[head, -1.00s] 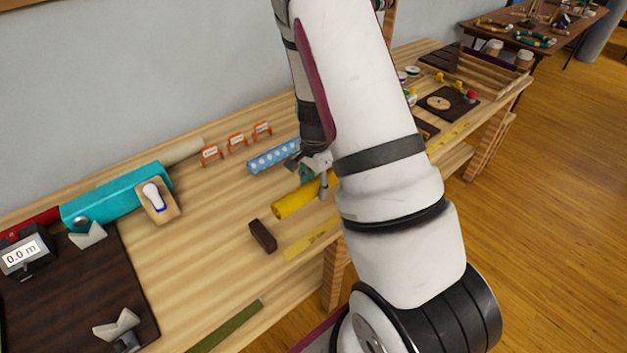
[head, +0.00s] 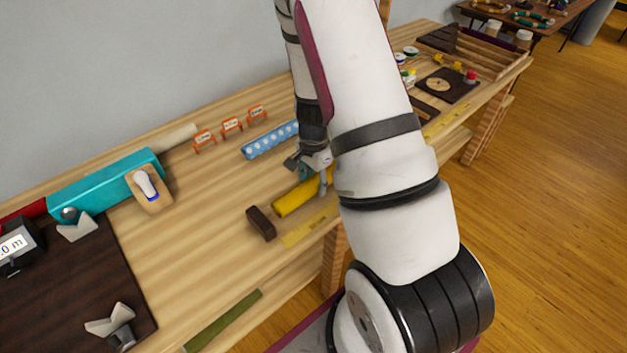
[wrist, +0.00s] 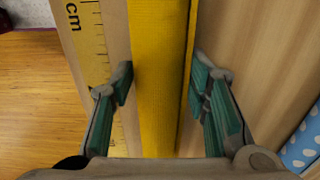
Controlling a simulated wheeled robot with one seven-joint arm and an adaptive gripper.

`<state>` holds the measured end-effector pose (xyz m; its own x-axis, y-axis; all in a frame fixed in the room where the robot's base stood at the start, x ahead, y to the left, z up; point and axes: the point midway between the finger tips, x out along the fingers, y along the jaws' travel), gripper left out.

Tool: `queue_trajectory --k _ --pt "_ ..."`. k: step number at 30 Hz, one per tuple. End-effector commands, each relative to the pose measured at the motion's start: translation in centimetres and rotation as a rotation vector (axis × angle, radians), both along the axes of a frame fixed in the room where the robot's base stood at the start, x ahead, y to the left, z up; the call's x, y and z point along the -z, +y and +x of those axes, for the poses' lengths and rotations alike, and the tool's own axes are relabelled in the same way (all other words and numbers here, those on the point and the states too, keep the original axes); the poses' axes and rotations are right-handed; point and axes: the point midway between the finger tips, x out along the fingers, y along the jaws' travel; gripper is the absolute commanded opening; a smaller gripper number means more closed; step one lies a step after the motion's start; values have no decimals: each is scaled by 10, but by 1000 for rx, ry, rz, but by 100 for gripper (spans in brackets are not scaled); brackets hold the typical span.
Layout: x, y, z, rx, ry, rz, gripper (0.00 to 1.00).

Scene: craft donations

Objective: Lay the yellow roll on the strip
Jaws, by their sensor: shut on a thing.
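The yellow roll (head: 291,200) is a long, smooth bar near the front edge of the workbench, partly hidden by my arm in the head view. My gripper (wrist: 161,88) is shut on the yellow roll (wrist: 160,45), one green-padded finger on each side. A yellow measuring strip (head: 311,225) lies flat along the bench's front edge, just in front of the roll. In the wrist view the strip (wrist: 92,50) with its cm marks runs alongside the roll, left of it and apart from it. I cannot tell whether the roll touches the bench.
A dark brown block (head: 261,223) sits just left of the roll's near end. A blue dotted bar (head: 270,140) lies behind the roll, with small orange stands (head: 231,126) farther back. A teal box (head: 105,186) and dark mat (head: 60,285) are at left. Mid-bench is fairly clear.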

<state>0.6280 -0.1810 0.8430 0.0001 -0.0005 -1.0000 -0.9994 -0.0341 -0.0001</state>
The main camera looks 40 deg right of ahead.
Motion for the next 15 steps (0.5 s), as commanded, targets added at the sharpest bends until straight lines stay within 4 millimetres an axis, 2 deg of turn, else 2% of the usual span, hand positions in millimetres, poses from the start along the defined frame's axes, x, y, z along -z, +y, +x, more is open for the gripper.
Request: queue_trajectory --k 8,9,12,15 --pt "0 0 0 0 0 0 11" --pt "0 0 0 0 0 0 45" --pt "0 0 0 0 0 0 66" --pt "0 0 0 0 0 0 66"
